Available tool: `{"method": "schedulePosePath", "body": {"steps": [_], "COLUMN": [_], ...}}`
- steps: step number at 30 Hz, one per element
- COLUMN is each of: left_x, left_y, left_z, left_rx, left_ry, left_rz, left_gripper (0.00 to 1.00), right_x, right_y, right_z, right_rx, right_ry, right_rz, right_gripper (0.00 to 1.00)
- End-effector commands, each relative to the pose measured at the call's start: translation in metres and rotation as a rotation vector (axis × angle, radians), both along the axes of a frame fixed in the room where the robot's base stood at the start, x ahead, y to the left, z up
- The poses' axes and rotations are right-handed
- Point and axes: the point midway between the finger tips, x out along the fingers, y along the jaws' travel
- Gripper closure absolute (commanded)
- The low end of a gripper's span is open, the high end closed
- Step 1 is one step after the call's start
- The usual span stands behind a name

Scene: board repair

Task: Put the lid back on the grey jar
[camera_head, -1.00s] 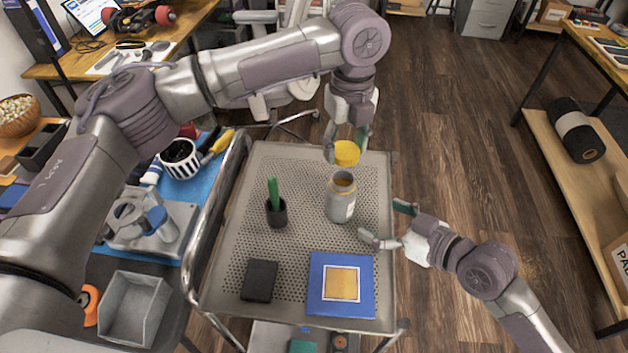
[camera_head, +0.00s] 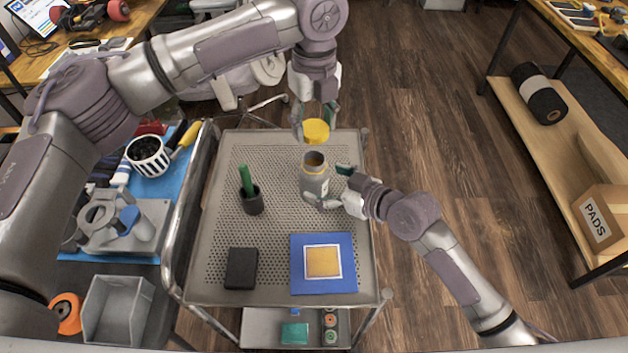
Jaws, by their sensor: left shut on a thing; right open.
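The grey jar (camera_head: 314,180) stands upright and open on the perforated top of the metal cart (camera_head: 225,255). Its rim is uncovered. The yellow lid (camera_head: 316,131) is held by my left gripper (camera_head: 314,122), a little above and behind the jar's mouth in the picture, apart from it. My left gripper is shut on the lid. My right gripper (camera_head: 334,186) is open at the jar's right side, with one finger at the far side and one at the near side of the jar. I cannot tell whether the fingers touch it.
On the cart are a dark cup (camera_head: 252,203) with a green item, a black box (camera_head: 241,268) and a blue board (camera_head: 345,250) with a yellow square. A bench with a blue mat (camera_head: 178,185) and a grey bin (camera_head: 113,309) stands left.

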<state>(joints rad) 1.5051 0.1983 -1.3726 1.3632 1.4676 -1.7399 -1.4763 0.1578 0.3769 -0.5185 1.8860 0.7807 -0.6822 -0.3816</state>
Motion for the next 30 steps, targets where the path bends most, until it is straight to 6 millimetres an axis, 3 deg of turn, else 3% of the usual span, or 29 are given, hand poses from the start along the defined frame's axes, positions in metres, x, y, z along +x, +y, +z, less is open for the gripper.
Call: {"method": "schedulePosePath", "body": {"steps": [8,20,30], "left_x": [0.000,0.000,0.000], "left_y": [0.000,0.000,0.000], "left_z": [0.000,0.000,0.000], "left_rx": [0.000,0.000,0.000], "left_ry": [0.000,0.000,0.000], "left_rz": [0.000,0.000,0.000], "left_gripper": [0.56,0.56,0.56], "right_x": [0.020,0.023,0.023], "right_y": [0.024,0.027,0.026], "right_z": [-0.012,-0.014,-0.014], "right_rx": [0.001,0.000,0.000], "right_ry": [0.000,0.000,0.000], "right_rz": [0.001,0.001,0.001], "right_gripper": [0.07,0.08,0.65]}}
